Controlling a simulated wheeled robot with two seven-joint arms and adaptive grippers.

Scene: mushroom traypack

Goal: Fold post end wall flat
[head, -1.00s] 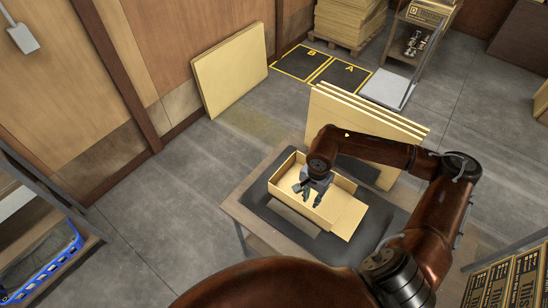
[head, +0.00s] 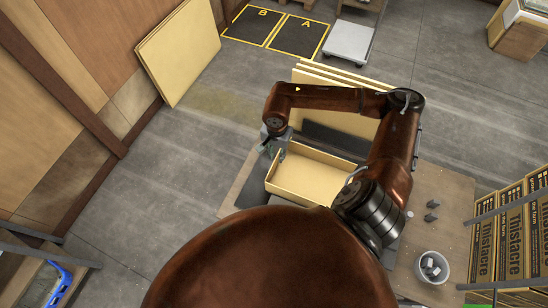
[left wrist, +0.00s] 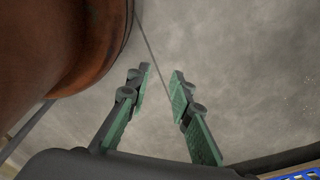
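The pale yellow cardboard tray (head: 300,196) lies on the worktable in the head view. Its long back and front walls and its left end wall stand up. Its right end is hidden behind my right arm, so I cannot tell how that end stands. My right gripper (head: 275,153) is at the tray's back left corner, close to the left end wall. Its fingers point down, small and partly hidden, so contact and opening are unclear. My left gripper (left wrist: 161,76) is open and empty above the grey floor in the left wrist view; it is not visible in the head view.
Upright cardboard sheets (head: 330,75) stand behind the tray. Printed boxes (head: 510,235) are further right. A large board (head: 180,50) leans on the left wall.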

